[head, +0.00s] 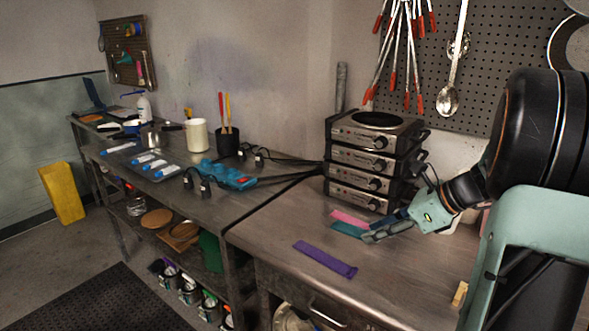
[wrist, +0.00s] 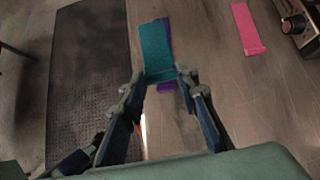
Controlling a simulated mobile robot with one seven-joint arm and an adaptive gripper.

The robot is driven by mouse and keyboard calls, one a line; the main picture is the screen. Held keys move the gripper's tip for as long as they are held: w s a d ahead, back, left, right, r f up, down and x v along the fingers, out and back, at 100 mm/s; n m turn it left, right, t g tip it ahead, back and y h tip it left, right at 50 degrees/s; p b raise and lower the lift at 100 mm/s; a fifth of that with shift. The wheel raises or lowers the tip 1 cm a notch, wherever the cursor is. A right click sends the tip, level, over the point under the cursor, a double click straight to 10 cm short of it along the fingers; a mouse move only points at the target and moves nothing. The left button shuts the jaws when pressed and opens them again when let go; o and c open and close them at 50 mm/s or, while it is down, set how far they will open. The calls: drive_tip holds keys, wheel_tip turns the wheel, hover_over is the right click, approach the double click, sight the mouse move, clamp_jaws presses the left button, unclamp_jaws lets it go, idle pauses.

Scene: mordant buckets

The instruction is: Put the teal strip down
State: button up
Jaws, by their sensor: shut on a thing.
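The teal strip (head: 347,230) is held out from my gripper (head: 376,236), over the metal table in the head view. In the wrist view the teal strip (wrist: 155,50) has its near end between the fingertips of my gripper (wrist: 160,80), which is shut on it. The purple strip (head: 325,258) lies on the table nearer the front edge. In the wrist view the purple strip (wrist: 166,86) is mostly hidden behind the teal one. The height of the teal strip above the table is hard to tell.
A pink strip (head: 350,218) lies just behind the teal strip in the head view. A stack of hot plates (head: 360,190) stands behind it. The metal table (head: 400,280) is bare to the right of the purple strip. A second bench (head: 195,180) stands to the left.

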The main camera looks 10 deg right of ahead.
drive_tip(key=w+a+f+m+t+h, duration=0.1)
drive_tip(key=a+m+h, duration=0.15)
drive_tip(key=a, duration=0.55)
drive_tip(key=w+a+f+m+t+h, duration=0.1)
drive_tip(key=a+f+m, duration=0.15)
drive_tip(key=a, duration=0.45)
wheel_tip(320, 180, up, 14)
drive_tip(key=p, duration=1.2)
drive_tip(key=shift+s+f+m+p, duration=0.25)
drive_tip(key=shift+m+p, duration=0.1)
drive_tip(key=shift+m, duration=0.05)
